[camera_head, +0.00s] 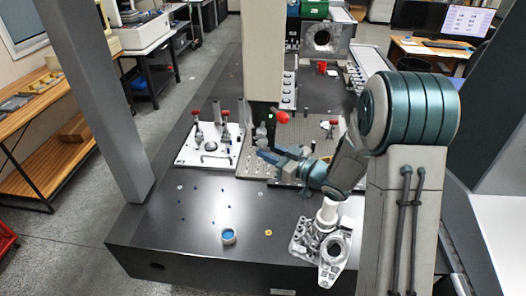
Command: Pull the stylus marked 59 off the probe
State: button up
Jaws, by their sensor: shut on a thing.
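The probe (271,115) hangs at the lower end of the pale gantry column, a small dark body with a green light. A thin dark stylus (271,135) is below it, too small for any number on it to be read. My gripper (267,154) reaches in from the right, its blue fingers pointing left under the probe. It is shut on the stylus. The fingers hide the stylus's lower part, and I cannot tell whether its top still touches the probe.
The pale column (263,60) stands close behind my gripper. A white fixture plate (210,158) with red-topped clamps lies left. The dark table's left front (170,225) is mostly clear.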

jog(key=shift+f, duration=0.3)
jog(key=shift+f+b, duration=0.45)
jog(key=shift+b, duration=0.3)
jog(key=shift+f, duration=0.25)
jog(key=shift+f+b, duration=0.35)
jog(key=shift+b, duration=0.25)
jog(key=shift+f, duration=0.25)
jog(key=f+b+v, duration=0.1)
jog(key=b+v, duration=0.1)
jog(key=v, duration=0.6)
jog(key=shift+f+b, duration=0.15)
jog(key=shift+b, duration=0.2)
